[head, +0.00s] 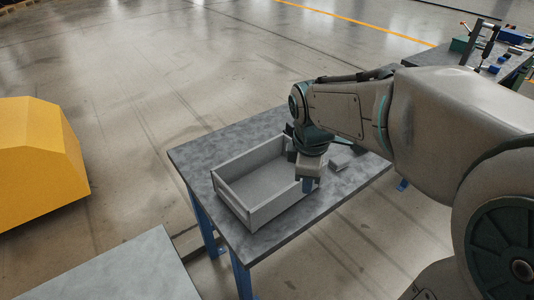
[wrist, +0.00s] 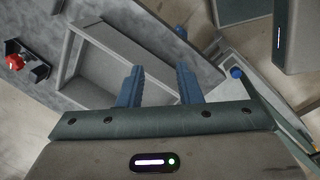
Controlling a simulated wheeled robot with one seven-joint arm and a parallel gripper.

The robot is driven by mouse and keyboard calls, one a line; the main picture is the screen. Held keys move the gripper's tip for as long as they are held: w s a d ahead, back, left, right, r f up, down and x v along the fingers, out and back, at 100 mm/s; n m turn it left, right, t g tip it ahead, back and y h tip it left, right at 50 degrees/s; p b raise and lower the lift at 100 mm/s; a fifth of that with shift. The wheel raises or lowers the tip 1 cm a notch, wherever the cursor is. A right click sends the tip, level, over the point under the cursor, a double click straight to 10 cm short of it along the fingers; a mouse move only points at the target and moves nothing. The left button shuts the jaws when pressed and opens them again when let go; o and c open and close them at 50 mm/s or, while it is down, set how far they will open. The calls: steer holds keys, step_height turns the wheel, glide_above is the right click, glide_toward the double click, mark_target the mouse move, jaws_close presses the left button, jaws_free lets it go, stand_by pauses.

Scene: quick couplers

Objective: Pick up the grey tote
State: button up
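The grey tote (head: 278,207) is an open, shallow box resting on a grey-topped table (head: 240,245) with blue legs. It looks empty. My gripper (head: 308,184) points down at the tote's right side in the head view, close to the right end wall. In the wrist view the tote (wrist: 112,46) lies beyond and left of the fingers. My gripper's two blue fingers (wrist: 158,84) stand apart with a gap between them. I cannot tell whether the tote's wall lies between them. My arm hides part of the tote's back right corner.
The wrist view shows a red part (wrist: 13,60) by a black fixture. A yellow block (head: 38,160) stands on the floor at left. Another grey surface (head: 125,275) is at lower left. A cluttered bench stands at back right.

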steer(key=w+a+f+n, duration=0.1)
steer(key=w+n, duration=0.1)
steer(key=n, duration=0.1)
steer(key=w+a+f+n, duration=0.1)
steer(key=w+n, duration=0.1)
steer(key=n, duration=0.1)
steer(key=w+a+n, duration=0.2)
steer(key=w+n, duration=0.1)
steer(key=n, duration=0.1)
steer(key=shift+f+g+h+b, duration=0.3)
steer(key=shift+f, duration=0.1)
steer(key=f, duration=0.5)
steer(key=w+d+f, duration=0.1)
steer(key=f, duration=0.2)
steer(key=shift+f+b, duration=0.1)
steer(key=shift+b, duration=0.2)
steer(key=f, duration=0.3)
steer(key=d+f, duration=0.1)
steer(key=f, duration=0.1)
steer(key=shift+w+f, duration=0.1)
steer(key=shift+w, duration=0.05)
jaws_close()
